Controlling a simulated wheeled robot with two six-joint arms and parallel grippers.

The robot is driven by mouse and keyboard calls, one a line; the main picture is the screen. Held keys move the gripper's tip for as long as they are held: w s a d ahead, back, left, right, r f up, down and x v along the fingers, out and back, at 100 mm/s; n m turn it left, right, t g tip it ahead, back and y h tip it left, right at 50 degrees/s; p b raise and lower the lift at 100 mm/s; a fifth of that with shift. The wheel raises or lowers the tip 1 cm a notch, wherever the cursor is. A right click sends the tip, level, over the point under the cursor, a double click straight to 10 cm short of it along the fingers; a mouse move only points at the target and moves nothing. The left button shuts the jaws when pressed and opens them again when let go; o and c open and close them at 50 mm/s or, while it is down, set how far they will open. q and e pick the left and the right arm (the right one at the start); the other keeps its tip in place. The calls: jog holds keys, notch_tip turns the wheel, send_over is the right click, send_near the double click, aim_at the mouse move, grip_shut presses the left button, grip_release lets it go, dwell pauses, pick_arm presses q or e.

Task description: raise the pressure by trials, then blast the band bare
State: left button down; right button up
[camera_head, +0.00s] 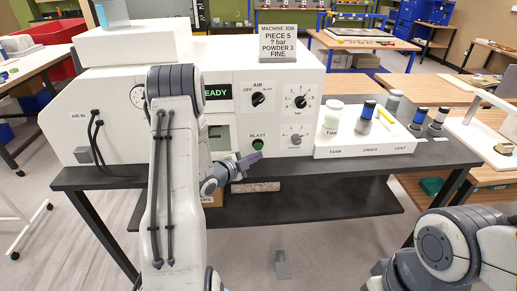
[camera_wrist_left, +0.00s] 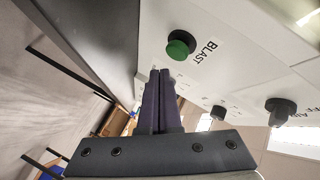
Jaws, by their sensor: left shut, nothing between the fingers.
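The white blasting machine (camera_head: 100,115) stands on a dark bench. Its panel holds a lit READY display (camera_head: 218,92), a black AIR knob (camera_head: 258,99), a round dial (camera_head: 299,102) and a smaller knob (camera_head: 295,140). The green BLAST button (camera_head: 257,143) also shows in the left wrist view (camera_wrist_left: 180,45). My left gripper (camera_head: 252,159) is shut and empty, its fingertips (camera_wrist_left: 160,75) just below the button; I cannot tell whether they touch the panel. A job sign (camera_head: 286,44) reads "PIECE 5, ? bar, POWDER 3, FINE". My right gripper is out of view; only its arm shows.
A white rack (camera_head: 345,152) with several jars and blue-topped pieces stands right of the panel. A grey object (camera_head: 284,268) is on the floor. Wooden tables stand behind on the right.

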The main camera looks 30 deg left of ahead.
pick_arm(q)
jog(key=shift+s+d+b, duration=0.25)
jog(key=shift+s+d, duration=0.35)
jog(key=shift+s, duration=0.25)
jog(key=shift+s+d+b, duration=0.2)
jog(key=shift+s+d, duration=0.35)
jog(key=shift+s, duration=0.25)
jog(key=s+d+r+n+g+y, duration=0.15)
jog(key=d+g, duration=0.25)
jog(key=d, duration=0.5)
jog(key=s+d+r+n+g, duration=0.1)
jog(key=s+d+g, duration=0.15)
jog(key=d, duration=0.55)
jog(key=s+d+r+n+g, duration=0.1)
jog(key=s+d+g, duration=0.2)
jog(key=s, duration=0.6)
jog(key=s+d+r+n+g, duration=0.1)
jog(key=s+d, duration=0.3)
jog(key=s, duration=0.5)
jog(key=s+d+r+n+g, duration=0.2)
jog(key=s+d+g, duration=0.2)
jog(key=s, duration=0.5)
jog(key=shift+s+d+r+g, duration=0.15)
jog(key=shift+r+g, duration=0.2)
jog(key=shift+r, duration=0.05)
